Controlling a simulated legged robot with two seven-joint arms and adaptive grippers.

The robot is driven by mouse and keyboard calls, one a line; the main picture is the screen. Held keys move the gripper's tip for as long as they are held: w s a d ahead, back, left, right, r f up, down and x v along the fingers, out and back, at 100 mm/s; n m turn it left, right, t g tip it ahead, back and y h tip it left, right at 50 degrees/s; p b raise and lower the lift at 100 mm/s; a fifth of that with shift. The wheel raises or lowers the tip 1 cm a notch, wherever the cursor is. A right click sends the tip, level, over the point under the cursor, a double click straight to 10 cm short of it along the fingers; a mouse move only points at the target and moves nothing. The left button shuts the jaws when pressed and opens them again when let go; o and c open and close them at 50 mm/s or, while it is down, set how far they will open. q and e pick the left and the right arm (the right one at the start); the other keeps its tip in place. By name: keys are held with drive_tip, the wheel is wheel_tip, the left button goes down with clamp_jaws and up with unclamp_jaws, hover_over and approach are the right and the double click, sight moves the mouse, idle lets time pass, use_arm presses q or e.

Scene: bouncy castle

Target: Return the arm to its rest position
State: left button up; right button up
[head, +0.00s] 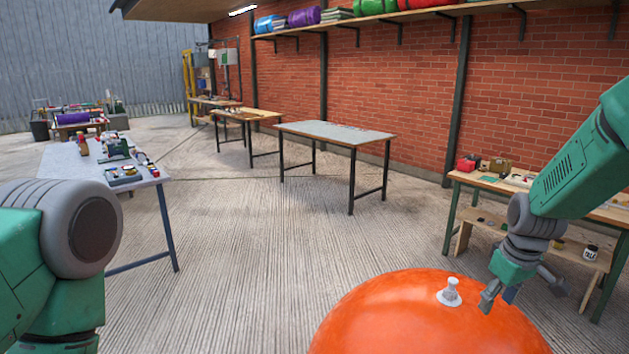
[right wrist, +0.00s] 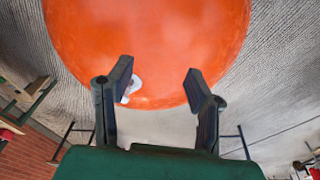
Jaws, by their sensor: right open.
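My right arm comes in from the right in the head view. Its gripper (head: 522,297) is open and empty, near the right side of a large orange ball-like inflatable (head: 400,315). A white valve or cap (head: 450,293) stands on top of the orange surface, left of the gripper fingers. In the right wrist view the open gripper (right wrist: 157,85) has its fingers spread in front of the orange inflatable (right wrist: 150,40). The white piece (right wrist: 132,86) is partly hidden behind the left finger. Of my left arm only green and grey links show at the lower left; its gripper is out of view.
A workbench (head: 470,180) with small items stands behind my right arm, near the brick wall. A bare grey-topped table (head: 335,133) stands mid-scene. A table (head: 75,170) with tools is at the left. The concrete floor (head: 260,240) between them is clear.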

drive_tip(key=s+a+f+m+b, duration=0.1)
drive_tip(key=s+a+f+b, duration=0.1)
drive_tip(key=s+f, duration=0.75)
drive_tip(key=s+a+f+b, duration=0.25)
drive_tip(key=s+f, duration=0.35)
drive_tip(key=f, duration=0.7)
use_arm(q)
wheel_tip(320, 180, down, 9)
drive_tip(key=b, duration=0.4)
drive_tip(key=shift+w, duration=0.3)
use_arm(e)
drive_tip(key=s+a+f+m, duration=0.1)
drive_tip(key=s+f, duration=0.3)
drive_tip(key=s, duration=0.6)
drive_tip(key=s+a+f+m+g, duration=0.1)
drive_tip(key=s+a+f, duration=0.2)
drive_tip(key=s, duration=0.7)
drive_tip(key=shift+s+a+f, duration=0.2)
drive_tip(key=shift+s+f, duration=0.05)
drive_tip(key=shift+f, duration=0.35)
